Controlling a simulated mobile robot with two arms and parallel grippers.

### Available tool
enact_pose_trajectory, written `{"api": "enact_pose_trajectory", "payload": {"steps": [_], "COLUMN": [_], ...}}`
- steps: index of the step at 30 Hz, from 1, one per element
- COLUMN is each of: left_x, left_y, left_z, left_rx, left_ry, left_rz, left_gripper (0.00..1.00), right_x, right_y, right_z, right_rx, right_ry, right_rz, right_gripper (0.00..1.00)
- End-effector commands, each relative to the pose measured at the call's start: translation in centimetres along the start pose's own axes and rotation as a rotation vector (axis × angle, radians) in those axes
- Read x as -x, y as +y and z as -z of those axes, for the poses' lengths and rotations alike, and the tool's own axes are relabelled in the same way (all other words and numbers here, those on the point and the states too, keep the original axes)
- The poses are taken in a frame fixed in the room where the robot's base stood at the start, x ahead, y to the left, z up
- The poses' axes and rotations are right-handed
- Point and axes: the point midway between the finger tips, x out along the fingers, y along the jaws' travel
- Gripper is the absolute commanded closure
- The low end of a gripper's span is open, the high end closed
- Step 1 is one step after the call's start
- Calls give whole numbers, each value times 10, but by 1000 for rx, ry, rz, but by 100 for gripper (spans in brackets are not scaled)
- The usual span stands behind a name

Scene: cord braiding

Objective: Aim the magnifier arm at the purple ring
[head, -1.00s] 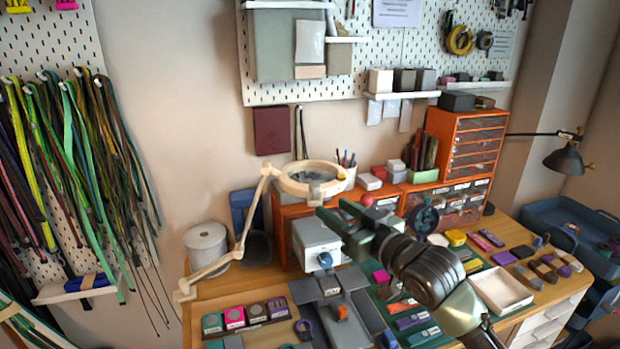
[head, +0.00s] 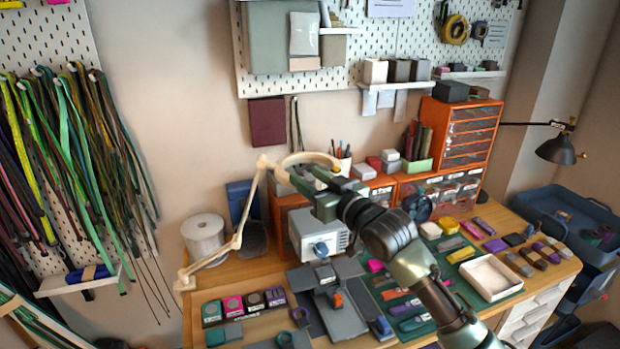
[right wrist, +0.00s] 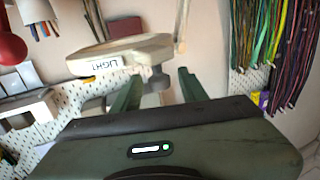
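The beige magnifier arm (head: 240,226) rises from the back left of the bench, and its round head (head: 312,157) hangs over the orange drawers. In the right wrist view the head (right wrist: 125,52) bears a LIGHT label, with a grey knob (right wrist: 158,80) below it. My right gripper (head: 306,177) is close to the head and covers part of it. Its fingers (right wrist: 158,88) are apart on either side of the knob, with no clear contact. My left gripper is not in view.
A grey box with a blue knob (head: 318,238) and a grey stand (head: 340,299) are below my right arm. A white spool (head: 204,238) stands beside the magnifier arm. Small coloured pieces and a white tray (head: 491,276) fill the bench's right side.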

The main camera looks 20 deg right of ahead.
Motion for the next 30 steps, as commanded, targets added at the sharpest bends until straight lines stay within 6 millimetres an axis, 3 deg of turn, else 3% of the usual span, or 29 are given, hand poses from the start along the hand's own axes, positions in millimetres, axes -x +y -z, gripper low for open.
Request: {"api": "enact_pose_trajectory", "payload": {"steps": [1,4,5,30], "left_x": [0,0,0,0], "left_y": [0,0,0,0], "left_z": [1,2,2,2], "left_rx": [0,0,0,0], "left_ry": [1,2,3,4], "left_rz": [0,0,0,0], "left_gripper": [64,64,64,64], "right_x": [0,0,0,0], "right_y": [0,0,0,0], "right_z": [0,0,0,0], "right_rx": [0,-1,-1,-1], "right_ry": [0,0,0,-1], "right_rz": [0,0,0,0], "right_gripper": [68,96,100,100]}}
